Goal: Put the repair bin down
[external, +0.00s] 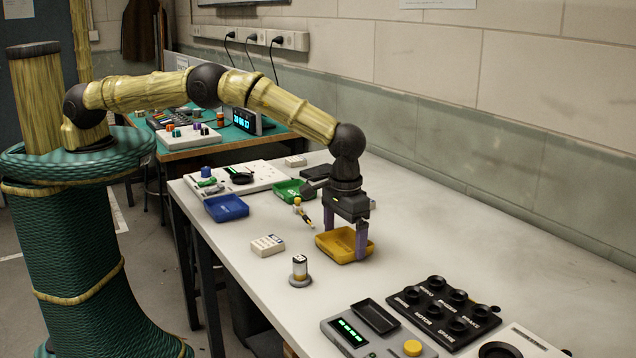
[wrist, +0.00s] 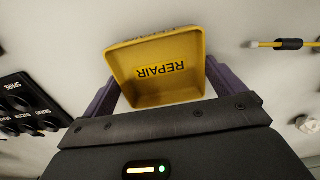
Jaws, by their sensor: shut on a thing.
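The repair bin (external: 336,247) is a shallow yellow tray on or just above the white bench; I cannot tell whether its base touches. In the wrist view the repair bin (wrist: 150,50) shows a REPAIR label on its inner floor and looks empty. My gripper (external: 361,241) points down over the bin's right part, its purple fingers at the bin's sides. In the wrist view my gripper (wrist: 160,92) has one finger on each side of the bin, shut on it.
A blue bin (external: 226,208) and a green bin (external: 290,190) stand farther back. A pencil-like tool (external: 304,213), a white box (external: 267,245) and a small cylinder on a round base (external: 299,270) are close by. A black labelled holder (external: 440,312) is at front right. Bench right of the bin is clear.

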